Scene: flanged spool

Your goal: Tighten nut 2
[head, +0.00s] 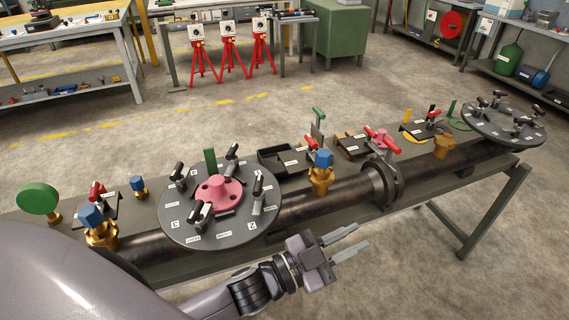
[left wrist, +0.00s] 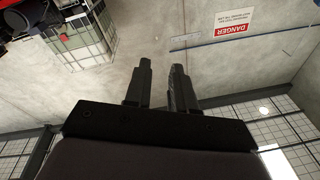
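A round dark flange plate (head: 222,235) lies on the bench at centre left, with a pink hub (head: 218,193) in its middle. Several black-handled fittings stand around the hub. A label that looks like a 2 (head: 252,226) is at the plate's front right, with a black-handled fitting (head: 258,192) just behind it; I cannot make out a separate nut. My left gripper (head: 361,236) is in front of the bench, right of the plate and apart from it. Its fingers point right, spread and empty. My right gripper is not visible.
A dark pipe (head: 325,199) runs along the bench, with a blue-capped brass valve (head: 321,172) and a red-handled flange joint (head: 382,183). A second round plate (head: 535,132) stands at the far right. The floor right of my gripper is clear.

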